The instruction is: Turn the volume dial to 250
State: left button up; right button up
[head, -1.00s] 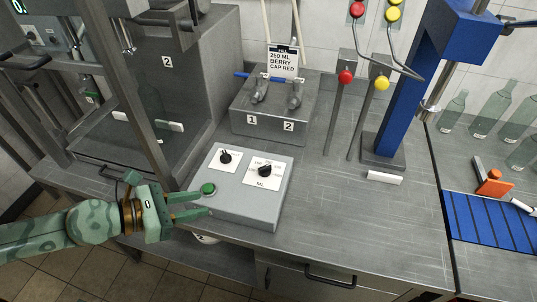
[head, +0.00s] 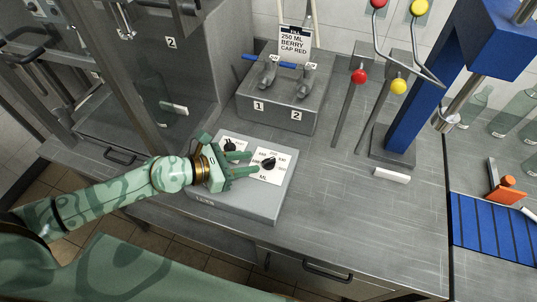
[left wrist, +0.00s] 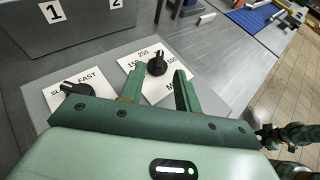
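The volume dial (head: 268,164) is a black knob on a white card marked ML, on top of a grey control box (head: 250,208). In the left wrist view the dial (left wrist: 157,64) has 150, 250 and 500 around it; I cannot tell exactly where its pointer stands. My left gripper (head: 254,162) is open, its fingers reaching over the box towards the dial. In the left wrist view the dial shows between and just beyond the two fingertips (left wrist: 160,73), with no clear contact. Green parts of my right side show at the wrist view's right edge, too small to read.
A second black dial (left wrist: 75,88), marked SLOW and FAST, sits beside the volume dial, close to my gripper. Behind stands a grey block (head: 280,100) with taps 1 and 2 and a sign (head: 294,46) reading 250 ML BERRY CAP RED.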

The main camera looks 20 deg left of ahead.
aim_at(268, 160)
pick_arm(q)
jog(key=x, duration=0.7)
jog(key=shift+f+b, duration=0.15)
jog(key=shift+b, duration=0.15)
grip_shut()
